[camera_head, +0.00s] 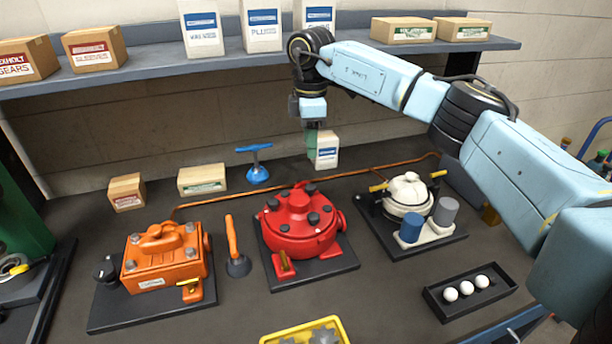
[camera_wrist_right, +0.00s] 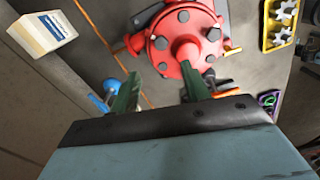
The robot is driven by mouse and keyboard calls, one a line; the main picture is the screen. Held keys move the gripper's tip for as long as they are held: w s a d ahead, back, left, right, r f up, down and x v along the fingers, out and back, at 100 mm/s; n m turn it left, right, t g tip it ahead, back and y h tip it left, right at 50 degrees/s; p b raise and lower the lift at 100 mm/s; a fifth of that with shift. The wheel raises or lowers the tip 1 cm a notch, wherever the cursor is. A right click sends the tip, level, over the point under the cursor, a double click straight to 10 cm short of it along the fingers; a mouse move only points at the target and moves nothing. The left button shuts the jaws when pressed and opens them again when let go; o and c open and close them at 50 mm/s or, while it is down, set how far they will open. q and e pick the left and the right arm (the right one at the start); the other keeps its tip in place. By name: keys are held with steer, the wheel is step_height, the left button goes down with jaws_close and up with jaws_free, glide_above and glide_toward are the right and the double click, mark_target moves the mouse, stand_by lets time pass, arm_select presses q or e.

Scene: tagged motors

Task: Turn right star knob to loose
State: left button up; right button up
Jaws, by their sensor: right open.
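A round red motor housing (camera_head: 296,212) sits on a dark base plate (camera_head: 342,262) in the middle of the bench. Several dark knobs stand on its lid around a raised red centre; one (camera_head: 314,218) is at the right front. I cannot tell which is the right star knob or how its pointer is set. The housing also shows at the top of the right wrist view (camera_wrist_right: 185,42). My right gripper (camera_head: 311,142) hangs high behind the housing, apart from it. Its green fingers (camera_wrist_right: 160,90) are spread and empty. My left gripper is not in view.
An orange motor (camera_head: 165,262) stands at left and a white-topped one (camera_head: 405,190) at right. A white box (camera_head: 326,150) and a blue T-handle tool (camera_head: 257,170) are near my right gripper. A shelf (camera_head: 160,62) with boxes runs along the wall. A yellow tray (camera_head: 270,338) lies in front.

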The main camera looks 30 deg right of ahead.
glide_above(311, 186)
step_height(311, 186, down, 6)
steer(key=shift+s+r, duration=0.1)
step_height(311, 186, down, 4)
steer(key=shift+a, duration=0.1)
steer(key=shift+f, duration=0.7)
steer(key=shift+c, duration=0.5)
steer(key=c, duration=0.9)
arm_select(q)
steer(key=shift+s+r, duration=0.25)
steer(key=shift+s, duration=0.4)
